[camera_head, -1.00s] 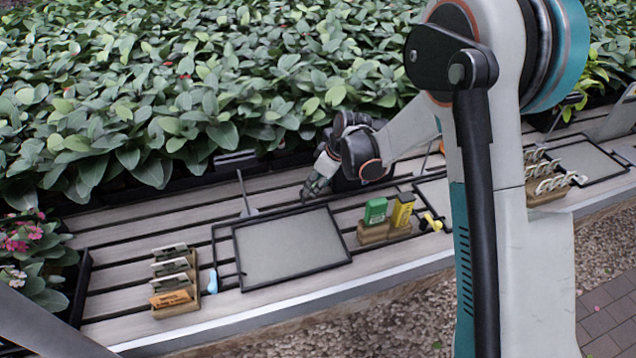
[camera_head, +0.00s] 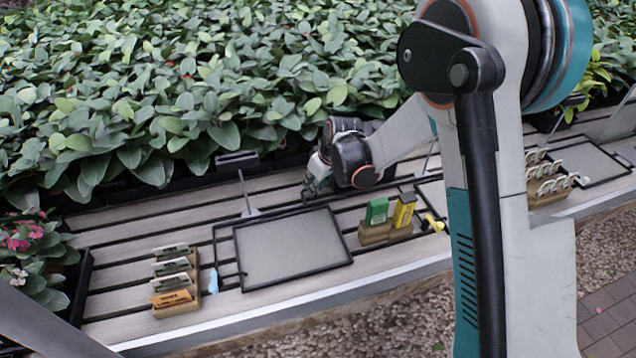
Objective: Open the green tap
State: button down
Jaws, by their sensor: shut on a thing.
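My gripper (camera_head: 309,188) is low over the slatted bench, just behind the back edge of a framed grey panel. Its fingers point down and left, and they are small and dark in this view. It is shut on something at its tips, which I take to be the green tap. The tap itself is hidden or too small to make out there, so how far its handle is turned cannot be told.
A green box (camera_head: 377,211) and a yellow box (camera_head: 403,210) stand in a wooden holder right of the grey panel (camera_head: 290,250). A yellow tap-like piece (camera_head: 436,223) and a blue one (camera_head: 213,282) lie nearby. Dense plants (camera_head: 180,80) line the back.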

jog(key=w+a+m+h, duration=0.3)
jog(key=a+m+h, duration=0.2)
jog(key=m, duration=0.9)
jog(key=shift+w+a+t, duration=0.15)
jog(key=shift+a+t, duration=0.1)
jog(key=shift+t, duration=0.05)
dwell(0.4)
jog(key=c, duration=1.5)
grip_release()
jog(key=shift+w, duration=0.15)
jog(key=shift+r, duration=0.1)
jog(key=v, duration=1.2)
jog(key=shift+a, duration=0.15)
